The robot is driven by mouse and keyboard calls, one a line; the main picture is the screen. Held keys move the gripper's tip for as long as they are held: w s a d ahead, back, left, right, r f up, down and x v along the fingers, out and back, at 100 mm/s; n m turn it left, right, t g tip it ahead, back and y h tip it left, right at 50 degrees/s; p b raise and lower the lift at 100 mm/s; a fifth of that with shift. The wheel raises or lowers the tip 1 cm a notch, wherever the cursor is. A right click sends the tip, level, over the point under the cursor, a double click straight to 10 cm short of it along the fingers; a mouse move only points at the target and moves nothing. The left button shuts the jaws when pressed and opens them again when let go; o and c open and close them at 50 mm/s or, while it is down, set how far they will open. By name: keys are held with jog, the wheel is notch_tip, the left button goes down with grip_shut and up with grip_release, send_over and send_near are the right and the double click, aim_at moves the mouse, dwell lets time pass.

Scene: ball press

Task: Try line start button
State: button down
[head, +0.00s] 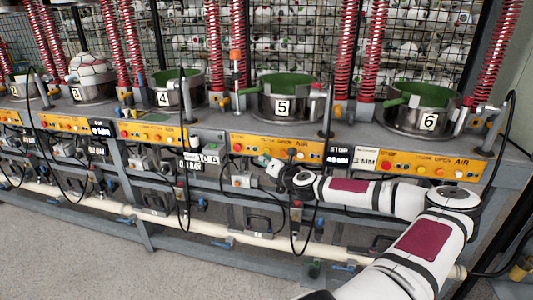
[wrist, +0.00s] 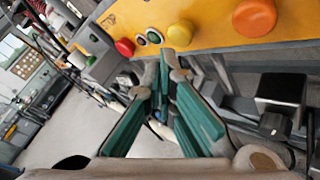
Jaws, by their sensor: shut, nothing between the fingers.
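My gripper (head: 264,161) is just in front of the lower edge of the yellow control panel (head: 262,146) under station 5. In the wrist view my gripper (wrist: 163,62) has teal-padded fingers and is shut with nothing held. Its tips lie just below a yellow button (wrist: 179,33); I cannot tell whether they touch it. Along the same panel (wrist: 215,18) are a red button (wrist: 124,47), small dark buttons (wrist: 146,38) and a large orange button (wrist: 255,17). I cannot read which one is the line start button.
Metal pots, such as one marked 5 (head: 283,106), stand along the bench beside red springs (head: 369,50). A neighbouring yellow panel (head: 425,166) is at right. Boxes, hoses and a pale pipe (head: 262,240) run below. The grey floor (head: 60,250) in front is clear.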

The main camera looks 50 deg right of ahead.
jog(key=shift+w+d, duration=0.1)
jog(key=shift+d, duration=0.1)
jog(key=shift+d, duration=0.2)
jog(key=shift+w+d, duration=0.25)
jog(key=shift+d, duration=0.2)
dwell(1.0)
dwell(0.3)
jog(key=shift+s+a+p, duration=0.35)
jog(key=shift+a+p, duration=0.15)
jog(key=shift+a, duration=0.35)
jog(key=shift+a, duration=0.1)
jog(key=shift+s+a+p, duration=0.3)
jog(key=shift+a+p, duration=0.1)
jog(key=shift+a, duration=0.35)
jog(key=shift+s+a+p, duration=0.35)
jog(key=shift+a, duration=0.4)
jog(key=shift+s+a+p, duration=0.3)
jog(key=shift+a+p, duration=0.1)
jog(key=shift+a, duration=0.35)
